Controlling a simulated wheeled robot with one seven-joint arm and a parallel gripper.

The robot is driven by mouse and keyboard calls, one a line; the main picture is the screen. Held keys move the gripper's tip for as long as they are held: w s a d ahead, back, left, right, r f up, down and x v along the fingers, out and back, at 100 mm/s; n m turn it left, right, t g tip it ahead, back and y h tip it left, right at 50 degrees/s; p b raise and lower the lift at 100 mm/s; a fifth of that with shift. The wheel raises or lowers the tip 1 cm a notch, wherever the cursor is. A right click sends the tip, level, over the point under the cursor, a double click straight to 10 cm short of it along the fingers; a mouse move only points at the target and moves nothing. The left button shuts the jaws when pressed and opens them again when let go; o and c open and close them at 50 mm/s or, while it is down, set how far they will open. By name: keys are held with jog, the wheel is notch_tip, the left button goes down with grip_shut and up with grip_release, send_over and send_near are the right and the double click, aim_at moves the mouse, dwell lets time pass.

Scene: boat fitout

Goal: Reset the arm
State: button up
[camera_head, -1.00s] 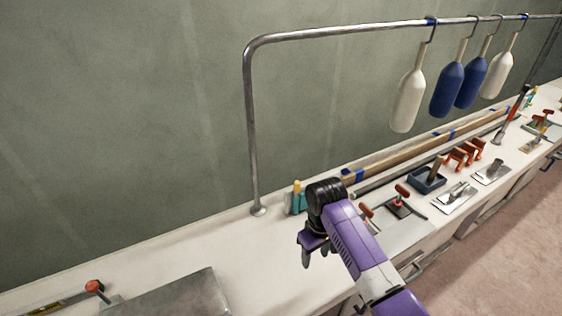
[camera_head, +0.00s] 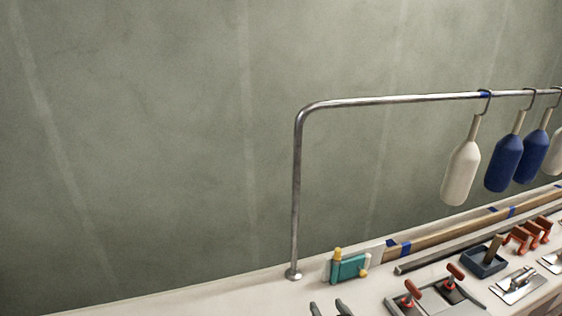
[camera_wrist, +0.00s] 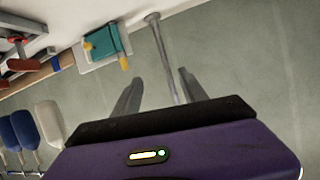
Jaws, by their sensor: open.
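My gripper (camera_wrist: 158,95) is open in the wrist view, with its two dark fingers spread apart and nothing between them. The base of the metal rail shows beyond the gap between the fingers. In the head view only the fingertips of my gripper (camera_head: 331,308) show at the bottom edge, left of the red-handled clamps; the rest of the arm is out of the picture.
A metal rail (camera_head: 297,200) stands on the white bench (camera_head: 200,300) and carries blue and white fenders (camera_head: 503,160). A teal item (camera_head: 349,268) stands by its foot. Red-handled clamps (camera_head: 409,296) and a dark tray (camera_head: 484,262) lie right. The bench's left stretch is clear.

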jog(key=s+d+r+h+b, duration=0.1)
jog(key=s+d, duration=0.1)
jog(key=s, duration=1.2)
jog(key=s+d+r+m+t+b, duration=0.1)
jog(key=s+d+r+b, duration=0.1)
jog(key=s, duration=1.3)
jog(key=s+d+r+h+b, duration=0.1)
jog(key=s+d, duration=0.3)
jog(key=s, duration=1)
jog(key=shift+s+d+r+h, duration=0.25)
jog(key=shift+s+r+h, duration=0.05)
jog(key=shift+s+r, duration=0.1)
